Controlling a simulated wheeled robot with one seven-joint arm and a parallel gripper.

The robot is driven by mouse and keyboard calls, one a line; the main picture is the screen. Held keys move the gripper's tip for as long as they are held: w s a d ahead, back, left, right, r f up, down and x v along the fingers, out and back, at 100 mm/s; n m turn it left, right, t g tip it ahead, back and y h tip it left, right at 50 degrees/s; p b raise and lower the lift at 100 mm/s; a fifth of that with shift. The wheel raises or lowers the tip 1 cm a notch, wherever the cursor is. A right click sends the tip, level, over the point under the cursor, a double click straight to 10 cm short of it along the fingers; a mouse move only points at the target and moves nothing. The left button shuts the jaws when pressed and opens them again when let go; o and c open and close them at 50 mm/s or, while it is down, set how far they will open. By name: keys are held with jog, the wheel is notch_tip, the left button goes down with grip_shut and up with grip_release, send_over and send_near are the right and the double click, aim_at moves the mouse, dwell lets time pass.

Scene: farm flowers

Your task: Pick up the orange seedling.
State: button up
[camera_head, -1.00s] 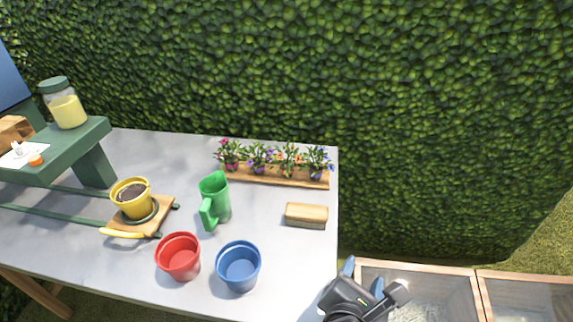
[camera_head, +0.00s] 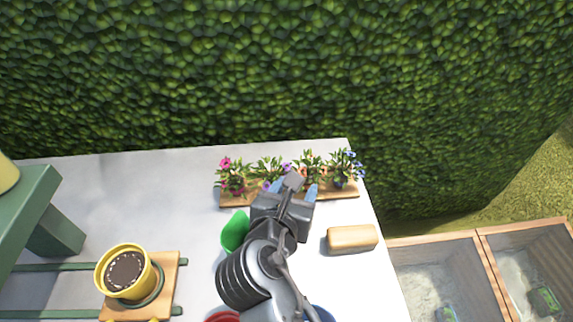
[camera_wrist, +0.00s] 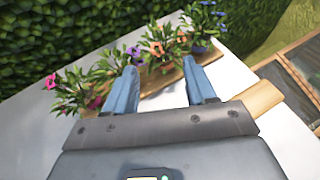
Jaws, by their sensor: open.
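The orange seedling (camera_head: 310,163) is the third from the left in a row of flowering seedlings on a wooden tray (camera_head: 342,194) at the table's back. In the wrist view, the orange seedling (camera_wrist: 157,48) shows its orange flowers ahead, between the lines of the two fingers. My gripper (camera_head: 295,187) is open, with blue fingertips pointing at the row. In the wrist view, nothing is gripped between the fingers (camera_wrist: 159,70). My gripper hides the lower part of the seedling in the head view.
Pink (camera_head: 233,175), purple (camera_head: 268,170) and blue (camera_head: 344,165) seedlings stand close beside it. A wooden block (camera_head: 351,238) lies right of my arm. A green pitcher (camera_head: 234,231) is partly hidden left of it. A yellow pot (camera_head: 125,272) stands at left. A hedge (camera_head: 250,70) rises behind.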

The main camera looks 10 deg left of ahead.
aim_at(307, 171)
jog(key=x, duration=0.6)
jog(key=shift+w+a+f, duration=0.1)
jog(key=shift+w+a, duration=0.05)
jog(key=shift+w, duration=0.15)
jog(key=shift+d+f+x, duration=0.1)
jog(key=shift+d+x, duration=0.05)
jog(key=shift+x, duration=1.2)
jog(key=shift+d+f+x, duration=0.1)
jog(key=shift+x, duration=1.25)
jog(key=shift+s, duration=0.15)
grip_shut()
